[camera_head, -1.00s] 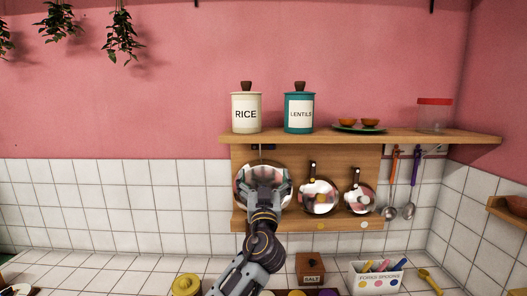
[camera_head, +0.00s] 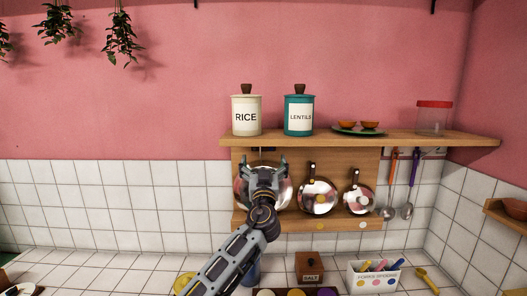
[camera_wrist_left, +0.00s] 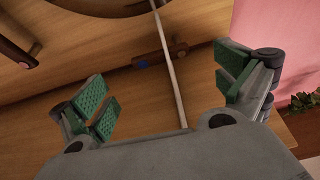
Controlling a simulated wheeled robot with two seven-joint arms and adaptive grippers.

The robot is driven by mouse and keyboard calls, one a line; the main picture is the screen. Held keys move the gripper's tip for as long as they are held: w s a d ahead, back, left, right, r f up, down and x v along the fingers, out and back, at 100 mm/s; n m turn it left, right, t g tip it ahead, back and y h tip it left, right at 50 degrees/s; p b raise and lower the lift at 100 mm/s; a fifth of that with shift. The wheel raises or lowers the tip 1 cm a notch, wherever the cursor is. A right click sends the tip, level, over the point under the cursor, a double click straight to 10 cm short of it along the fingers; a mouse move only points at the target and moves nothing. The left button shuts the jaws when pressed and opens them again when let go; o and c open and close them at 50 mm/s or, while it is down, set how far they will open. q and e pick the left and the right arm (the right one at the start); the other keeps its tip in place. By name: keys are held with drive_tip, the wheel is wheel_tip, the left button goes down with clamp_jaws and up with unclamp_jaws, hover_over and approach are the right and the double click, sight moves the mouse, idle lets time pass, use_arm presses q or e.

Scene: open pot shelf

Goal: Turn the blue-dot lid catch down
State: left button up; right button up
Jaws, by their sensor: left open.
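My left gripper (camera_head: 263,162) is open and empty, in front of the upper part of the large round steel lid (camera_head: 240,190) on the wooden back board. In the left wrist view its green-padded fingers (camera_wrist_left: 165,88) are spread wide. The dark lid catch (camera_wrist_left: 158,57) with a blue dot (camera_wrist_left: 143,64) shows beyond and between them, apart from both pads. The catch lies roughly level, crossing a thin grey rod (camera_wrist_left: 172,85). In the head view the catch is too small and dark to make out clearly. My right gripper is not in view.
Two smaller pans (camera_head: 317,197) hang right of the lid. A shelf (camera_head: 400,137) above holds a rice canister (camera_head: 246,116), a lentils canister (camera_head: 298,116) and dishes. A ledge (camera_head: 310,225) runs below. A salt box (camera_head: 309,268) and spoon box (camera_head: 374,277) stand on the tiled counter.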

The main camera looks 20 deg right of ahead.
sight(263, 149)
use_arm(q)
drive_tip(key=shift+p+x, duration=0.7)
drive_tip(key=shift+x, duration=2.1)
drive_tip(key=c, duration=1.4)
